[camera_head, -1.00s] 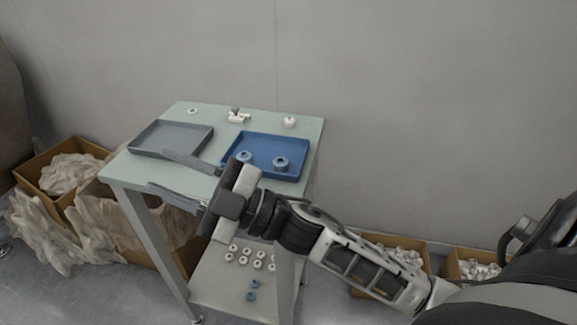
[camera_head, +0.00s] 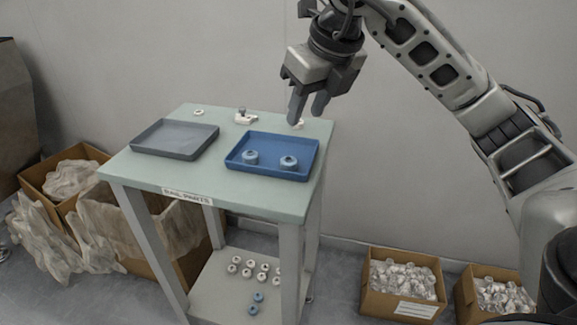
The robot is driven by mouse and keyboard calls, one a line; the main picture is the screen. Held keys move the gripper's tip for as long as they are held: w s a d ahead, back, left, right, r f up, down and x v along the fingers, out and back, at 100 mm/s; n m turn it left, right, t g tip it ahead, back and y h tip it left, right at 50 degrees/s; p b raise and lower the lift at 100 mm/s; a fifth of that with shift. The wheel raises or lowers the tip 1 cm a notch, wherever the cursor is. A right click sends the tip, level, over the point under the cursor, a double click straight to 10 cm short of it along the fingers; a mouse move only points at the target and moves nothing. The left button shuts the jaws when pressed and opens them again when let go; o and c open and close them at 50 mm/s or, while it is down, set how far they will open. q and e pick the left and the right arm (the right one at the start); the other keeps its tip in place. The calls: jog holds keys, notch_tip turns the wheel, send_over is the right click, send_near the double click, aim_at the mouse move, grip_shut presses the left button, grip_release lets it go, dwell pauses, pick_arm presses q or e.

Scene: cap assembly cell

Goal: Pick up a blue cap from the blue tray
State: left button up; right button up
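The blue tray (camera_head: 272,143) lies at the right of the green tabletop. Two blue caps stand apart inside it: a left cap (camera_head: 250,157) and a right cap (camera_head: 289,162). My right gripper (camera_head: 306,118) is above the table's back right edge, fingers pointing down, past the tray's far right corner. A gap shows between its fingers, with nothing held in it. It hides most of a small white part (camera_head: 299,125) behind it. My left gripper is not in view.
A grey tray (camera_head: 175,139) sits on the table's (camera_head: 215,190) left side. A white fixture (camera_head: 246,117) and white ring (camera_head: 199,113) are at the back. White and blue caps lie on the lower shelf (camera_head: 225,290). Open cardboard boxes (camera_head: 402,285) stand on the floor.

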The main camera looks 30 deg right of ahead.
send_over(289, 158)
jog(key=s, duration=0.2)
notch_tip(289, 158, down, 7)
jog(key=shift+s+r+b, duration=0.15)
jog(key=shift+r+b, duration=0.05)
jog(key=shift+b, duration=0.1)
jog(key=shift+x, duration=2.65)
jog(key=shift+s+d, duration=0.1)
jog(key=shift+s, duration=0.1)
jog(key=c, duration=0.4)
